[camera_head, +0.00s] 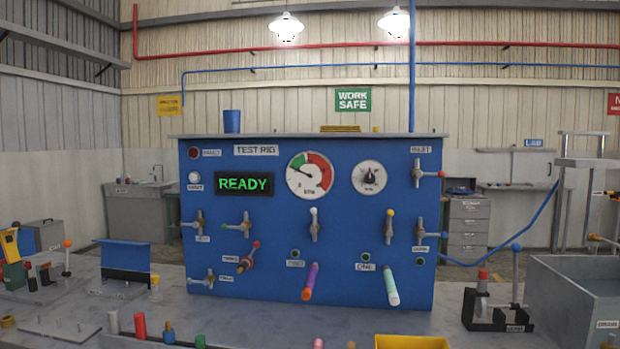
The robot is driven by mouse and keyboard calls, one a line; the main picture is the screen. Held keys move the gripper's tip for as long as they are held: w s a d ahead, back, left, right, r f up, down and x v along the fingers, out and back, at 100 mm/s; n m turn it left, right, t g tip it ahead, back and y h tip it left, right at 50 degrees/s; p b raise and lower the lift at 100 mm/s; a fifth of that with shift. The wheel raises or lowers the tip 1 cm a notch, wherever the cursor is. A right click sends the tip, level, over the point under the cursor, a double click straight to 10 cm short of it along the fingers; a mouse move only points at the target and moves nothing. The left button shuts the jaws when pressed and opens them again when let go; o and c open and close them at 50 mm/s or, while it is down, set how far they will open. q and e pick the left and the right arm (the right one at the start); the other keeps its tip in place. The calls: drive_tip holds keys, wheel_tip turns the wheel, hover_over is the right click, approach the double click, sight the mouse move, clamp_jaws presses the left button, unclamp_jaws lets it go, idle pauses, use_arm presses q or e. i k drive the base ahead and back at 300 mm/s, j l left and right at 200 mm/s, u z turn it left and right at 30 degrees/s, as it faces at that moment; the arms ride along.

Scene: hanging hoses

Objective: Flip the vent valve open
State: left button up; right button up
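The blue test rig panel (340,275) stands on the bench in the middle of the view and carries several small valves. Grey-handled valves sit on the left side at mid height (199,223) and lower down (209,279). A red-tipped valve (254,254) is tilted. On the right side are a red-tipped inlet valve (420,174) and another grey valve (422,235). Neither of my grippers is in view.
A purple handle (310,281) and a mint handle (391,286) stick out from the panel's lower front. Pegs and a yellow bin (412,342) are at the front edge. A grey tank (575,300) and a black clamp fixture (490,308) stand at right.

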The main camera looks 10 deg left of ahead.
sight(195, 223)
drive_tip(key=k+j+u, duration=0.1)
drive_tip(key=j+u, duration=0.15)
drive_tip(key=j, duration=0.6)
drive_tip(key=j+u, duration=0.25)
drive_tip(key=j, duration=0.6)
drive_tip(key=i+z, duration=0.75)
drive_tip(key=i, duration=0.15)
drive_tip(key=i+j+z, duration=0.2)
drive_tip(key=i+z, duration=0.15)
drive_tip(key=i, duration=0.1)
